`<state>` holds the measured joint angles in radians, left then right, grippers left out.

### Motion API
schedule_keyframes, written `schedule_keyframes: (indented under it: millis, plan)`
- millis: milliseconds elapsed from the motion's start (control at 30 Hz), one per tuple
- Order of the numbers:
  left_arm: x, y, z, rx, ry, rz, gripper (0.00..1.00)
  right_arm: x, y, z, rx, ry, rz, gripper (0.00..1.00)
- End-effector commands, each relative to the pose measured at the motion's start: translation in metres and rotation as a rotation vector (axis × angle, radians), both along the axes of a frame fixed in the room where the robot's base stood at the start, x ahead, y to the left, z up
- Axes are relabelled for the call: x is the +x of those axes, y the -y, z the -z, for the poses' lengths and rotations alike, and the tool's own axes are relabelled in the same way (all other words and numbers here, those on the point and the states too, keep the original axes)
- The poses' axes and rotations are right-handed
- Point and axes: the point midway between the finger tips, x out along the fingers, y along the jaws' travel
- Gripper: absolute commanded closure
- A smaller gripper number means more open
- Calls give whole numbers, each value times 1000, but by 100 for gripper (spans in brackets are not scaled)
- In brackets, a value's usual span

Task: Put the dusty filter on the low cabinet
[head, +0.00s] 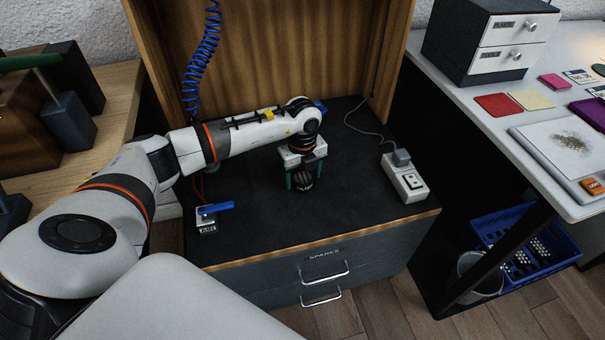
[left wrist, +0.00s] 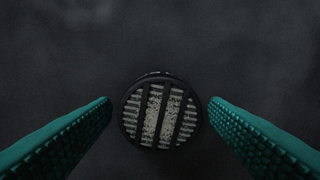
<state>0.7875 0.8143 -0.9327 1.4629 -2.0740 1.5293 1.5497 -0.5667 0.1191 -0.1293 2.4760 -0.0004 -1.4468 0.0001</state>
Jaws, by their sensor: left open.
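The dusty filter (left wrist: 160,112) is a round black part with pale, speckled slats. In the left wrist view it lies between the two teal fingers of my left gripper (left wrist: 160,125), with a gap on each side. In the head view the filter (head: 304,182) shows dark between the fingertips of my left gripper (head: 303,180), just above or on the cabinet top; I cannot tell which. The gripper is open and points down. The low cabinet (head: 350,210) has a dark top, a wooden front edge and drawers. My right gripper is not in view.
A white power strip (head: 405,178) with a plugged cord stands right of the gripper. A small device with a blue lever (head: 215,209) stands at the cabinet's left. A wooden back panel (head: 270,60) rises behind. The right-hand table (head: 480,80) holds drawers and cards.

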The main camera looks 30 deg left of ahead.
Motion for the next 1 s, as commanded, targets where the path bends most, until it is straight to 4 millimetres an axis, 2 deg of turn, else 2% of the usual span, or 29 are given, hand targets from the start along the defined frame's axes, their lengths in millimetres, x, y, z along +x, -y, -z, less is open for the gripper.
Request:
schedule_keyframes:
  millis: [200, 400, 600, 767, 1000]
  plan:
    - [1, 0, -33, -1, 4, 1, 31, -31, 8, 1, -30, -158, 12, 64]
    - [1, 0, -78, 0, 4, 0, 31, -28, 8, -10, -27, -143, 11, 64]
    - [1, 0, -110, -1, 4, 0, 31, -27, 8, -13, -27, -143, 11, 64]
    - [1, 0, -121, 0, 1, 0, 31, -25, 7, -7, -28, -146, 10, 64]
    - [1, 0, -122, 0, 1, 0, 31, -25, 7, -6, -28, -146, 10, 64]
